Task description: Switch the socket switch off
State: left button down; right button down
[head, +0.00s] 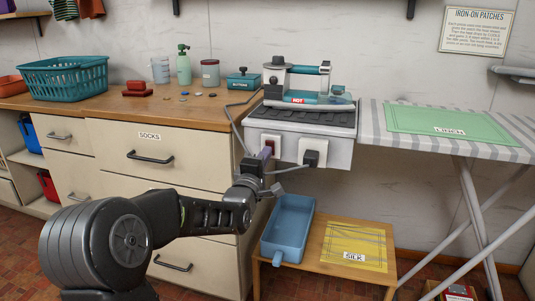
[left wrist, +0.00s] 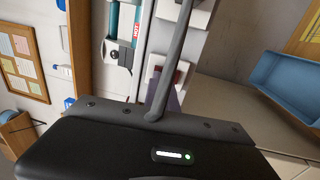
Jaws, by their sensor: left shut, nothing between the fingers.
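The socket switch (head: 270,141) is a red rocker on a white plate on the front of the grey unit under the iron stand. It also shows in the left wrist view (left wrist: 181,76), partly hidden. A black plug (head: 311,157) sits in the white plate to its right. My left gripper (head: 265,154) is shut and empty, its tip right at the lower part of the switch plate. I cannot tell whether it touches the rocker, nor which way the rocker is tipped. My right gripper is not in view.
An iron stand marked HOT (head: 298,101) is above the switch. A blue tray (head: 288,222) sits on a low wooden table (head: 318,270) below. Drawers (head: 150,158) stand left, an ironing board (head: 440,146) right. A grey cord hangs beside the unit.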

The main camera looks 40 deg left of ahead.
pick_arm(q)
jog(key=shift+x, duration=1.1)
jog(key=shift+a+r+b, duration=0.1)
jog(key=shift+b, duration=0.2)
